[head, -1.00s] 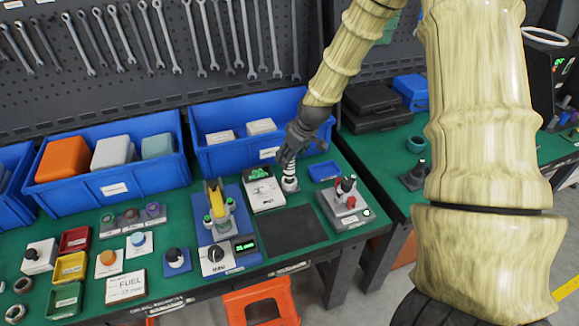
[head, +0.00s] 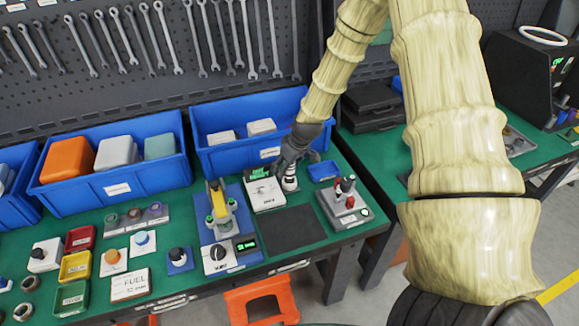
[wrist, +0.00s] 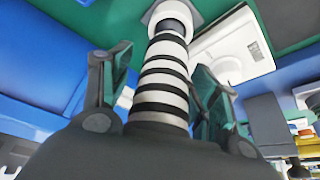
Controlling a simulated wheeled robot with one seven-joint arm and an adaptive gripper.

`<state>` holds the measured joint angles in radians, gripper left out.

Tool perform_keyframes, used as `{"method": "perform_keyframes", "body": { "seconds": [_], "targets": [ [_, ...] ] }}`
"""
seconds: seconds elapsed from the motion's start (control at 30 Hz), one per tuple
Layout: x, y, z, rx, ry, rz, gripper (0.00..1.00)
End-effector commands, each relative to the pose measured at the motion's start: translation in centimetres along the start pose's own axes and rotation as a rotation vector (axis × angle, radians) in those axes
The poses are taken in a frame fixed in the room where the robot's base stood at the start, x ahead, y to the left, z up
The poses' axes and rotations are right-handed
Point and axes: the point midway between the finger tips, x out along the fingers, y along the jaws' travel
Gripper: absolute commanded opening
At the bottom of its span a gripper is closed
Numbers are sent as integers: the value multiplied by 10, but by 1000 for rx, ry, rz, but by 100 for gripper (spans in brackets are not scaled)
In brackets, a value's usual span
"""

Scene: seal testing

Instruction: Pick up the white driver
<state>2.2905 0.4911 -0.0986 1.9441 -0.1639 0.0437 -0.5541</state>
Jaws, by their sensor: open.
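The white driver (head: 290,180) stands upright on the green bench, beside a white device with a green display (head: 264,190). In the wrist view the driver (wrist: 164,82) is a shaft with black and white bands, rising from a pale base at the top of the picture. My gripper (head: 287,166) is at the driver from above and behind. In the wrist view my gripper (wrist: 158,85) is open, with one finger on each side of the banded shaft. The left finger is apart from it; whether the right finger touches cannot be told.
A blue bin (head: 222,156) with white boxes stands just behind. A small blue tray (head: 325,171) and a grey box with red and black knobs (head: 345,203) lie to the right. A dark mat (head: 291,230) in front is clear.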

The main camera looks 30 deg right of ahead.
Motion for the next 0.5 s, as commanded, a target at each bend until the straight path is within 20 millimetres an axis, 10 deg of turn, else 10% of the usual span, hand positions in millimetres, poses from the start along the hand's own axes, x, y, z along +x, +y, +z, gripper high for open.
{"method": "perform_keyframes", "body": {
  "seconds": [0.23,0.5],
  "targets": [
    [1,0,0,0,0,0,61],
    [1,0,0,0,0,0,14]
  ]
}}
